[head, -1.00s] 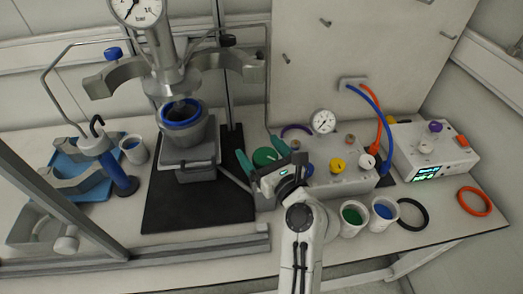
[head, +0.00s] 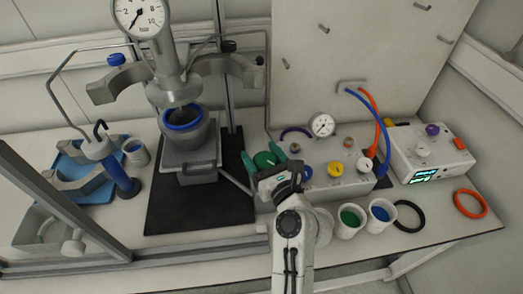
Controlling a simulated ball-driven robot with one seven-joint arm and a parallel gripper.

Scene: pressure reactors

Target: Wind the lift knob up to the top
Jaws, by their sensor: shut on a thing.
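A green round knob (head: 264,160), which looks like the lift knob, sits at the right of the reactor stand, at the end of a grey rod. My gripper (head: 263,157) is shut on it, with one teal finger on each side. My gripper's body hides the knob's near side. The grey reactor vessel (head: 187,136) with a blue ring (head: 183,117) rests on the lift platform (head: 190,160). The vessel's rim is below the fixed head (head: 176,88) with its pressure gauge, and a gap shows between them.
A control box (head: 345,181) with a yellow knob and gauge stands close to the right of my gripper. Cups with green (head: 349,218) and blue (head: 381,213) contents stand before it. A blue tray (head: 70,190) lies at the left.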

